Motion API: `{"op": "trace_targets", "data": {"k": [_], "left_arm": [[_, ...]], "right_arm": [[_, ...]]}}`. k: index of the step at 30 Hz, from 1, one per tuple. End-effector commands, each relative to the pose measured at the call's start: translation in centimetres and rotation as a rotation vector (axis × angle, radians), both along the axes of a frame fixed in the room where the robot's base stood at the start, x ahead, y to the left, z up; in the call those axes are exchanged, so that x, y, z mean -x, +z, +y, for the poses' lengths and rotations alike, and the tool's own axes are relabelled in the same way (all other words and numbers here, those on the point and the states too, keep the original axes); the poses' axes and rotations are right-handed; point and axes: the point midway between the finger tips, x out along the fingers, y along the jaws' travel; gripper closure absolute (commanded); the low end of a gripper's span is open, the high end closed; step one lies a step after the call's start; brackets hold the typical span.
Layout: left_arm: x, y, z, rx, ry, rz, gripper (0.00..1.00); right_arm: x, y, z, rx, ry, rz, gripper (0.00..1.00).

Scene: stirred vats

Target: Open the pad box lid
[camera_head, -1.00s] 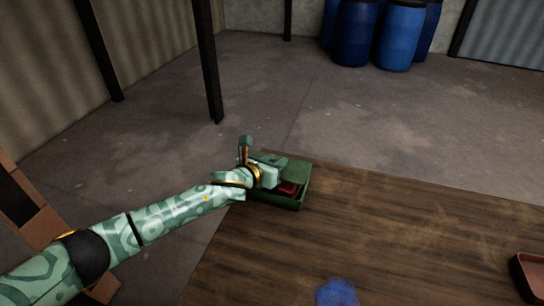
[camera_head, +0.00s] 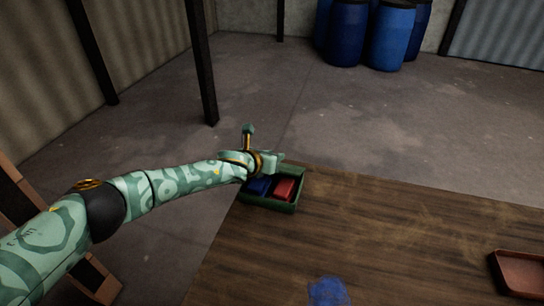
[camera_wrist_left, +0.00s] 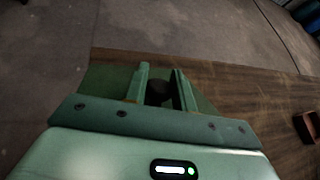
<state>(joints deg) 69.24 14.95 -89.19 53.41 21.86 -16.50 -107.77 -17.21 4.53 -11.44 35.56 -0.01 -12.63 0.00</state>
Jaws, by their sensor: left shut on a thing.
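The green pad box (camera_head: 271,204) stands at the far left corner of the wooden table. A blue pad (camera_head: 259,186) and a red pad (camera_head: 284,189) show inside it. My left gripper (camera_head: 273,162) is over the back of the box and hides part of it. In the left wrist view the gripper (camera_wrist_left: 160,88) is shut on a dark round knob (camera_wrist_left: 158,93) on the green lid (camera_wrist_left: 103,83). In the head view the lid is mostly hidden behind the gripper. My right gripper is not in view.
The wooden table (camera_head: 370,235) is mostly bare. A blue patch (camera_head: 328,291) lies near its front, and a reddish-brown tray (camera_head: 520,272) is at the right. Blue barrels (camera_head: 390,35) and a dark post (camera_head: 201,60) stand beyond the table.

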Motion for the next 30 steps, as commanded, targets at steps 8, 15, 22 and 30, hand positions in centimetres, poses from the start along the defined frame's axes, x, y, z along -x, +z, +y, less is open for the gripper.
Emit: {"op": "trace_targets", "data": {"k": [8, 15, 22, 30], "left_arm": [[-0.1, 0.2, 0.1, -0.003, 0.002, -0.004, 0.52], [0.2, 0.4, 0.2, -0.001, 0.001, -0.001, 0.52], [3.4, 2.9, 2.0, -0.001, 0.000, -0.004, 0.52], [9.1, 6.0, 5.1, -0.003, 0.000, -0.005, 0.52]], "right_arm": [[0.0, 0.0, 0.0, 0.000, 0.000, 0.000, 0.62], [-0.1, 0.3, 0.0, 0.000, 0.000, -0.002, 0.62], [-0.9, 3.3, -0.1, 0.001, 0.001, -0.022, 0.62], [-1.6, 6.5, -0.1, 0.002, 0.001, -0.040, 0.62]]}}
